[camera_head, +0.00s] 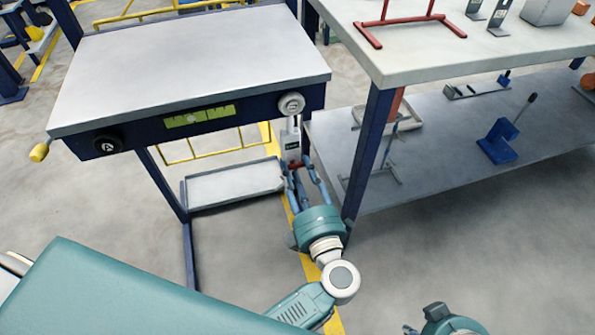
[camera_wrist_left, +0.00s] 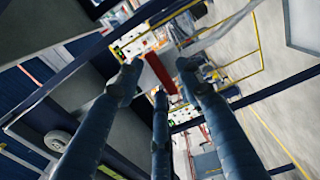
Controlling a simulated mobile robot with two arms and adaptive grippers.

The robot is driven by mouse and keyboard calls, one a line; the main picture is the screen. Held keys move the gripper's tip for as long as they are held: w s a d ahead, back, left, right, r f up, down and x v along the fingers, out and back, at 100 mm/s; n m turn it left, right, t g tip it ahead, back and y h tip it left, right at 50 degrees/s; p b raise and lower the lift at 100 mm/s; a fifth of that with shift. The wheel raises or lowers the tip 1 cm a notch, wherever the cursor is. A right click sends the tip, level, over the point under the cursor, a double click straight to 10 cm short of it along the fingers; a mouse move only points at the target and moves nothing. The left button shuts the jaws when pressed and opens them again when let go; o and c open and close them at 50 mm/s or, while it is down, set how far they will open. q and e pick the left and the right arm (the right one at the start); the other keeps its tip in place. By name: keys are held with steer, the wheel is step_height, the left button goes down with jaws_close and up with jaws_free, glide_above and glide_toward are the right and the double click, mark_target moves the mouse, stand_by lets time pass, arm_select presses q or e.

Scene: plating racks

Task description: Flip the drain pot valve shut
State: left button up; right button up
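The drain pot (camera_head: 292,143) is a small grey-white body below the right front corner of the workbench. In the left wrist view, the red lever (camera_wrist_left: 160,74) lies tilted between the spread fingertips of the left gripper (camera_wrist_left: 162,80). I see no clear grip on it, and cannot tell whether a finger touches it. My right gripper (camera_head: 450,322) shows only partly at the bottom edge; its fingers are not clear.
The workbench (camera_head: 190,65) has a round gauge (camera_head: 291,104) above the pot and a low grey shelf (camera_head: 235,185) beside my gripper. A table leg (camera_head: 368,150) stands close on the right. A lower shelf (camera_head: 440,130) holds several tools. Open floor lies in front.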

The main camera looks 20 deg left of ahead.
arm_select(q)
steer(key=shift+s, duration=0.1)
steer(key=v, duration=0.7)
steer(key=shift+d, duration=0.15)
stand_by(0.5)
